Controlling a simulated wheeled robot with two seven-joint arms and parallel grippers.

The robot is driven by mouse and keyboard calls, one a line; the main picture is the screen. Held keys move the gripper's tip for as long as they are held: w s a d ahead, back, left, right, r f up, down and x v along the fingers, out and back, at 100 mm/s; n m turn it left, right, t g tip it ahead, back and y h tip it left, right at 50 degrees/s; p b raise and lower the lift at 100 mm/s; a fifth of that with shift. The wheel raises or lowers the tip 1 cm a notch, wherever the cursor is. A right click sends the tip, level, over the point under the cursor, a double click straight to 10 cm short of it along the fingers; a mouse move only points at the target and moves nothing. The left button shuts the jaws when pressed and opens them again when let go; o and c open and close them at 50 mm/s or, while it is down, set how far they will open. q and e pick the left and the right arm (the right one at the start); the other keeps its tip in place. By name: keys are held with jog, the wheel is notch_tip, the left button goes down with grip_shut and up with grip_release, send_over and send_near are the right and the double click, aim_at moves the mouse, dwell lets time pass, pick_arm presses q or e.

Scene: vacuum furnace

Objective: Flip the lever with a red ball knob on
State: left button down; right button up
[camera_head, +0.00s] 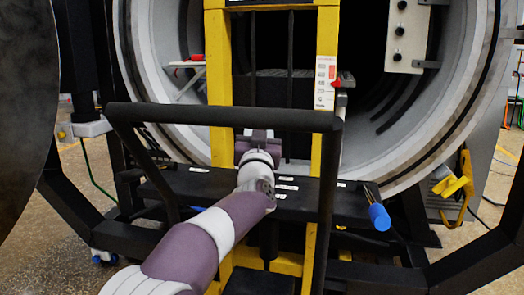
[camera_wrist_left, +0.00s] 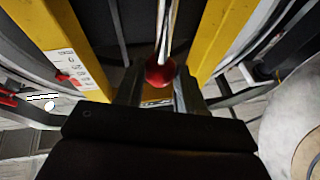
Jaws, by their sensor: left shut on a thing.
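The red ball knob (camera_wrist_left: 160,74) sits at the lower end of a thin, pale lever rod (camera_wrist_left: 166,30) in the left wrist view. My left gripper (camera_wrist_left: 159,88) has a dark finger on each side of the knob and is shut on it. In the head view my left arm reaches up from the lower left, and the left gripper (camera_head: 258,136) is between the yellow posts, just by the black crossbar. The knob cannot be made out in the head view. My right gripper is in neither view.
A black tubular handle frame (camera_head: 225,116) crosses in front of the yellow posts (camera_head: 218,80). A label with a red pointer (camera_head: 326,84) is on the right post. A dark ledge (camera_head: 200,183) lies below, with a blue-handled tool (camera_head: 379,216) at its right. The round furnace opening is behind.

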pick_arm(q)
jog(key=shift+a+b+v, duration=0.2)
jog(key=shift+b+v, duration=0.2)
jog(key=shift+v, duration=1.05)
jog(key=shift+f, duration=0.2)
jog(key=c, duration=0.7)
grip_release()
jog(key=shift+w, duration=0.2)
jog(key=shift+s+r, duration=0.1)
jog(key=shift+r, duration=0.1)
jog(key=p+v, duration=0.2)
jog(key=v, duration=1)
jog(key=shift+s+a+f, duration=0.1)
jog(key=shift+s, duration=0.2)
